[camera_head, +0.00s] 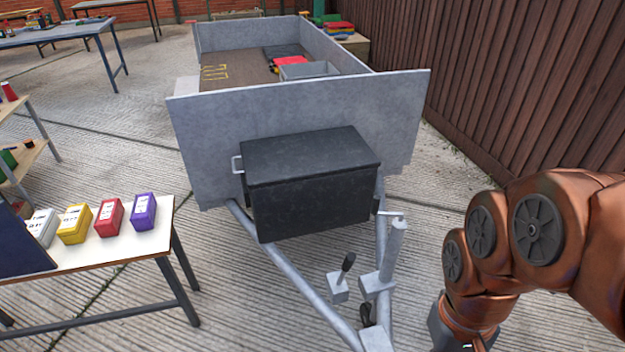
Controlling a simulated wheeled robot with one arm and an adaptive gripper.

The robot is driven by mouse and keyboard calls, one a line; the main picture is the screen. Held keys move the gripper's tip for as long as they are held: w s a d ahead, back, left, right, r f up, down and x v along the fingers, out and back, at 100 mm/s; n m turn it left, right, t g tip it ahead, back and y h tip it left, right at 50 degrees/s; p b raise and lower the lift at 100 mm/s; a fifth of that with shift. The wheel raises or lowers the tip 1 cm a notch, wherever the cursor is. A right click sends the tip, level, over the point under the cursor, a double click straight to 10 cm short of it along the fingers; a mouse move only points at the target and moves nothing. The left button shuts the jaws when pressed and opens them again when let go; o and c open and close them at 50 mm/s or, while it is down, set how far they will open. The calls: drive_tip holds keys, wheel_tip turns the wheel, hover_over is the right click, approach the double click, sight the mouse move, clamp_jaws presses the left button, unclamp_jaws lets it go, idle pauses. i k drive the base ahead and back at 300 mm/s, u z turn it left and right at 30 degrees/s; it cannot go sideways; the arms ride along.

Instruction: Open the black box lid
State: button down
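The black box (312,207) sits on the front frame of a grey trailer, near the middle of the view. Its flat black lid (308,157) is closed, lying on the box's rim. My copper-coloured arm comes in from the right and bends down toward the bottom edge, apart from the box. My gripper's fingers are not visible; the arm leaves the frame at the bottom.
The trailer (400,120) has upright grey walls and holds a grey bin (308,70). Its drawbar (290,275) and jockey post (393,255) stand in front of the box. A table (130,240) with several coloured boxes is at left. A wooden fence (520,80) runs along the right.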

sight(286, 158)
drive_tip(key=z, duration=0.1)
drive_tip(key=k, duration=1)
drive_tip(key=u, duration=1)
drive_tip(key=i, duration=1.15)
drive_tip(key=z, duration=0.35)
drive_tip(key=k, duration=1.3)
drive_tip(key=z, duration=0.2)
drive_tip(key=i, duration=0.9)
drive_tip(key=u, duration=0.6)
drive_tip(key=i, duration=0.9)
drive_tip(key=u, duration=0.8)
